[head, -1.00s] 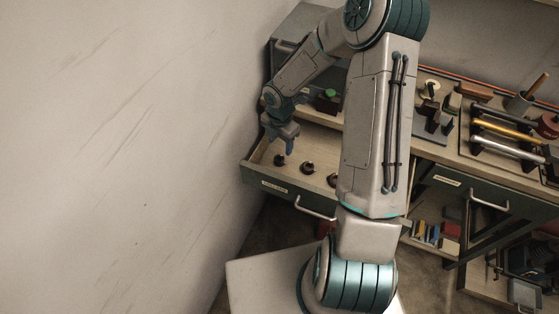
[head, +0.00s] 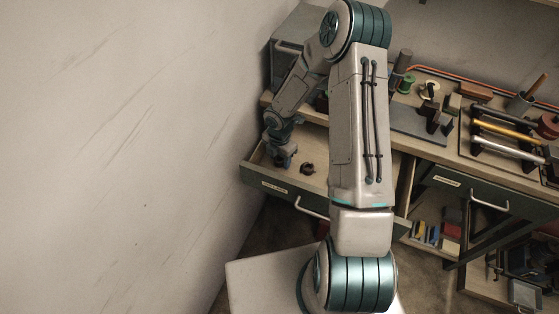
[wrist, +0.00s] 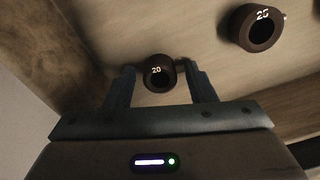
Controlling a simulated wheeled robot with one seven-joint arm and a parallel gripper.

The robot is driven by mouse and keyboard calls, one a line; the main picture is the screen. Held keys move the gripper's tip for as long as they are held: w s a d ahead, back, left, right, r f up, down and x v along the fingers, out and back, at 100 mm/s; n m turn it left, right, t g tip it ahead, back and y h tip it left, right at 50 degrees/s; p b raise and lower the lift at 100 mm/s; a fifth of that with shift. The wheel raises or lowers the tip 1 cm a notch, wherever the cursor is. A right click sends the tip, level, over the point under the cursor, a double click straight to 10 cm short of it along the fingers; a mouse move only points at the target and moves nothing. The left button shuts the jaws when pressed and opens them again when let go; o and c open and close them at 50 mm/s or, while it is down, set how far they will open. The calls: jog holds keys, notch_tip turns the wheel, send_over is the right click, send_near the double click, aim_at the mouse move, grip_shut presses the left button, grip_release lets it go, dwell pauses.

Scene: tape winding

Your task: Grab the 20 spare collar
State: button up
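The spare collar marked 20 (wrist: 158,75) is a small dark ring standing in the open drawer (head: 327,187). In the wrist view it lies between the two fingers of my gripper (wrist: 160,84), near their tips. The fingers are apart, with a visible gap on the left; the right finger is close to the collar, and I cannot tell if it touches. In the head view my gripper (head: 282,161) is down inside the drawer and hides this collar.
A larger dark collar marked 25 (wrist: 262,27) stands to the right in the drawer; it also shows in the head view (head: 307,168). The drawer's wooden side wall (wrist: 45,55) is close on the left. A workbench with tools (head: 420,120) is behind.

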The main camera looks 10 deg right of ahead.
jog(key=c, duration=0.8)
jog(key=shift+o, duration=0.2)
jog(key=shift+r, duration=0.15)
